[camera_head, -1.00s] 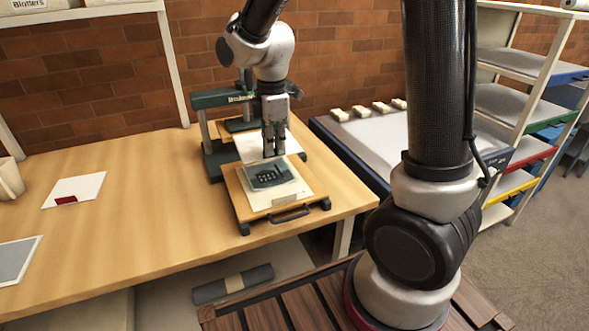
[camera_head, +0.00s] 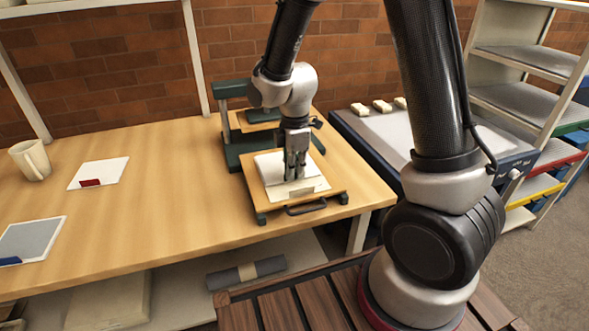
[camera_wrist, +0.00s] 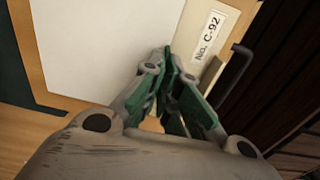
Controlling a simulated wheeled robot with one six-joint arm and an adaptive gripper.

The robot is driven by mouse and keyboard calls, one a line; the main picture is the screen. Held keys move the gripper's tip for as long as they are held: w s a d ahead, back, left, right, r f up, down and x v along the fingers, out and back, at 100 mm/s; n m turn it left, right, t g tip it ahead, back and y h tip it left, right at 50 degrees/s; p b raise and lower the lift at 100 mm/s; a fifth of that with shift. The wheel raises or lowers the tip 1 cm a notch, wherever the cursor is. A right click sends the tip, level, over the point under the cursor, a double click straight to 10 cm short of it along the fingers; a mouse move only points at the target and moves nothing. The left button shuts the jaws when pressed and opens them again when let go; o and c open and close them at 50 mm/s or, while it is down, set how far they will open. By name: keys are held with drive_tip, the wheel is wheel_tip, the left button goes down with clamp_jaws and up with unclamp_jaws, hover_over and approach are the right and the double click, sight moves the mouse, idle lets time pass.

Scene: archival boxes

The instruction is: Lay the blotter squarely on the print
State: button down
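The white blotter (camera_head: 269,166) lies over the print on the wooden press board (camera_head: 333,178); it also fills much of the wrist view (camera_wrist: 95,45). The print's dark picture is hidden beneath it. A cream strip with a label reading "No. C-92" (camera_wrist: 209,36) shows along the near edge. My gripper (camera_head: 295,179) points down at the blotter's near edge. Its fingers are close together in the wrist view (camera_wrist: 178,72) and appear shut on that edge. Whether the blotter lies fully flat there is hard to tell.
The green press (camera_head: 232,145) stands behind the board. A dark handle (camera_head: 307,207) sticks out at the board's front. A white sheet with a red tab (camera_head: 100,172), a grey sheet (camera_head: 30,240) and a mug (camera_head: 31,160) are at left. The table's middle is clear.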

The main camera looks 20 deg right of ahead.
drive_tip(key=c, duration=1.6)
unclamp_jaws()
drive_tip(key=shift+f, duration=0.15)
drive_tip(key=shift+c, duration=0.2)
wheel_tip(320, 180, up, 12)
drive_tip(key=s+d+r+m+t, duration=0.2)
drive_tip(key=s+d+r+m, duration=0.3)
drive_tip(key=s+d+m, duration=0.2)
drive_tip(key=s+d+r+m+t, duration=0.2)
drive_tip(key=s+d+r+m, duration=0.4)
drive_tip(key=s+m, duration=0.5)
drive_tip(key=shift+s+d+r, duration=0.25)
drive_tip(key=shift+s+d, duration=0.25)
drive_tip(key=shift+d, duration=0.45)
